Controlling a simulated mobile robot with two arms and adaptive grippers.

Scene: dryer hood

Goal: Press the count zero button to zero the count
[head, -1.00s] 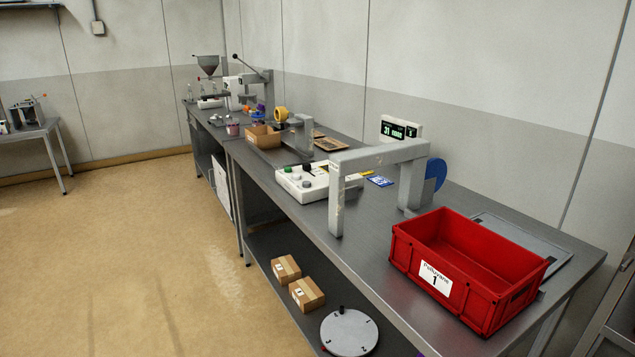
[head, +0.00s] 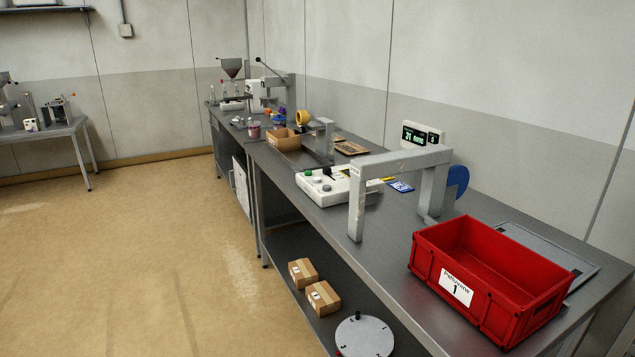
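A white control box (head: 335,187) with a green knob, a dark knob and other small controls lies on the steel bench, left of the grey arch. Which of its controls is the count zero button is too small to tell. A display unit (head: 422,136) with green digits, seemingly 31 and a word, stands behind the arch by the wall. Neither of my grippers shows in the head view.
The grey arch (head: 399,162) stands over the bench (head: 385,260). A cardboard box (head: 284,142) and a tape roll stand farther back. Small cartons (head: 322,297) lie on the lower shelf. Open floor (head: 150,260) is at left.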

